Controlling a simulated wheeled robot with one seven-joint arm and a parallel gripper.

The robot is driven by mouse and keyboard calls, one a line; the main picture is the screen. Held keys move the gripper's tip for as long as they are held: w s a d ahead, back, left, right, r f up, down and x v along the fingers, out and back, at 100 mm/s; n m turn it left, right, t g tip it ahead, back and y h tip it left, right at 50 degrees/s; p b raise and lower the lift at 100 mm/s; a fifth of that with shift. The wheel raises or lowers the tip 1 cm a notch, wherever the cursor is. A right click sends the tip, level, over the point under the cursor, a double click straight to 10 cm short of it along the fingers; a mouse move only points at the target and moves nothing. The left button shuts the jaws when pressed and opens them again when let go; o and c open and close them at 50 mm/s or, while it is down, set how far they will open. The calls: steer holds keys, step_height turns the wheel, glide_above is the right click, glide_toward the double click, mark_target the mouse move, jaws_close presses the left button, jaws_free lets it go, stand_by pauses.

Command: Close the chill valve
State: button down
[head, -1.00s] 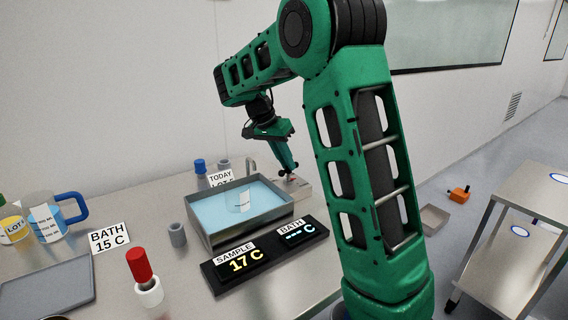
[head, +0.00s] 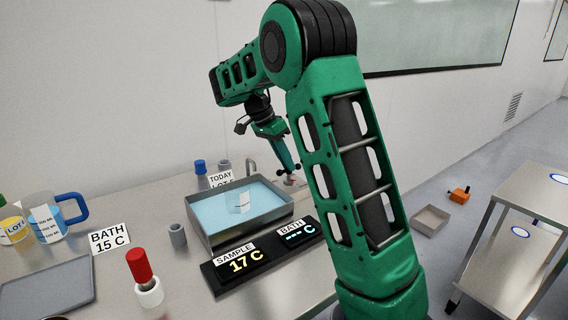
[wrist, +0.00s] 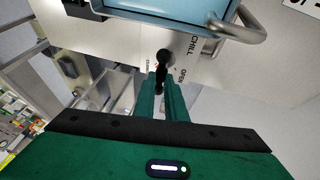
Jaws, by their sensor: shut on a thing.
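The chill valve has a dark knob with a narrow black handle (wrist: 164,62) on a pale plate lettered CHILL and OPEN, seen in the wrist view. My gripper (wrist: 161,88) is shut on the handle, its two green fingers close together around it. A small bit of red shows beside the knob. In the head view my gripper (head: 297,171) reaches down to the valve's pale block at the right back corner of the bath (head: 205,230). The fingers hide most of the valve there, so its exact angle is hard to tell.
A metal spout (wrist: 250,25) curves beside the valve. A dark display (head: 262,257) in front of the bath reads SAMPLE 17 C, with no number for BATH. A card (head: 110,237) reads BATH 15 C. A red-topped item (head: 138,264) stands at the front.

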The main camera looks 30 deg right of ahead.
steer(key=c, duration=1.8)
jaws_free()
steer(key=shift+w+a, duration=0.2)
steer(key=shift+s+d, duration=0.1)
steer(key=shift+v, duration=5.35)
